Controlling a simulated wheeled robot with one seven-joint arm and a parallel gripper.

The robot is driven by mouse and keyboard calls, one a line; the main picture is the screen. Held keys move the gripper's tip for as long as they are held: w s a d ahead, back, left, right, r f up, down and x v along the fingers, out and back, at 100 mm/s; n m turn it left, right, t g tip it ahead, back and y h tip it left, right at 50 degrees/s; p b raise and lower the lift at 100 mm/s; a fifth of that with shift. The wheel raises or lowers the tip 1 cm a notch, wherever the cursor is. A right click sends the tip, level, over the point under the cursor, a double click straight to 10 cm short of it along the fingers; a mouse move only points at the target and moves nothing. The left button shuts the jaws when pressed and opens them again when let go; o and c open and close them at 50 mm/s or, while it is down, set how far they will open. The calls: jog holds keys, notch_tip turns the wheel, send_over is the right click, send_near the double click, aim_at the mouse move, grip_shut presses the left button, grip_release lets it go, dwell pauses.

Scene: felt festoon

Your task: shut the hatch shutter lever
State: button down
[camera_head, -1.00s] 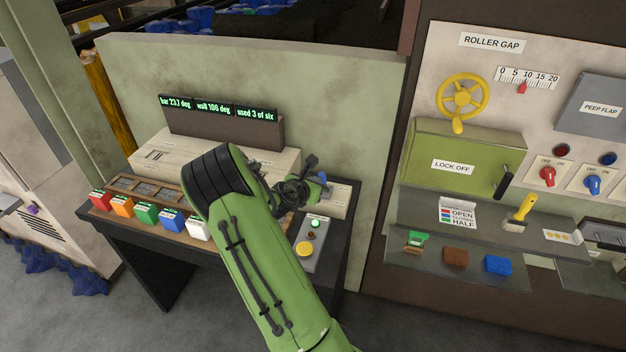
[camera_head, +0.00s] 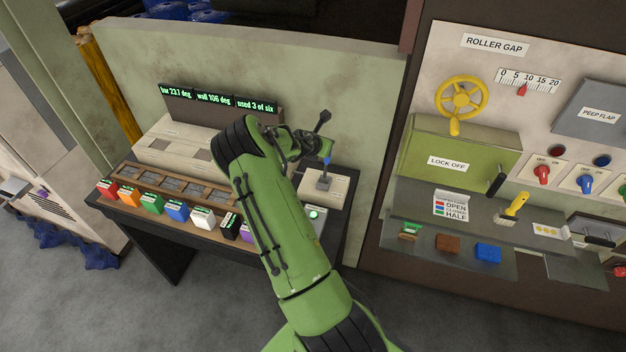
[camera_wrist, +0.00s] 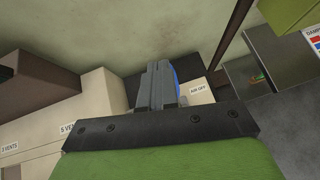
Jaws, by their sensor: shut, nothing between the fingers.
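A grey lever with a blue part near its top (camera_head: 327,161) stands on a small beige box (camera_head: 338,190) at the right end of the desk. No hatch shutter label is readable, so I cannot confirm that this is the named lever. My gripper (camera_wrist: 158,70) is shut and empty. In the wrist view its grey fingers stand in front of the blue part (camera_wrist: 177,82), which shows just to their right; I cannot tell whether they touch. A label reading "AIR OFF" (camera_wrist: 199,90) is beside it. In the head view my arm partly hides the desk.
A pale green wall panel (camera_head: 330,60) rises behind the desk. Several coloured blocks (camera_head: 152,203) line its front edge. On the right, a green "LOCK OFF" box (camera_head: 455,150) has a black handle (camera_head: 497,180), with a yellow handwheel (camera_head: 461,98) above and a grey shelf (camera_head: 400,212) below.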

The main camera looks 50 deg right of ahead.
jog(key=shift+w+d+f+b, duration=0.15)
jog(key=shift+w+d+f, duration=0.1)
jog(key=shift+d, duration=0.35)
jog(key=shift+w+d+f+b, duration=0.15)
jog(key=shift+w+d, duration=0.15)
jog(key=shift+d, duration=0.3)
jog(key=shift+w+d+f+b, duration=0.15)
jog(key=shift+w+d+f, duration=0.1)
jog(key=shift+d, duration=0.35)
jog(key=shift+r, duration=0.1)
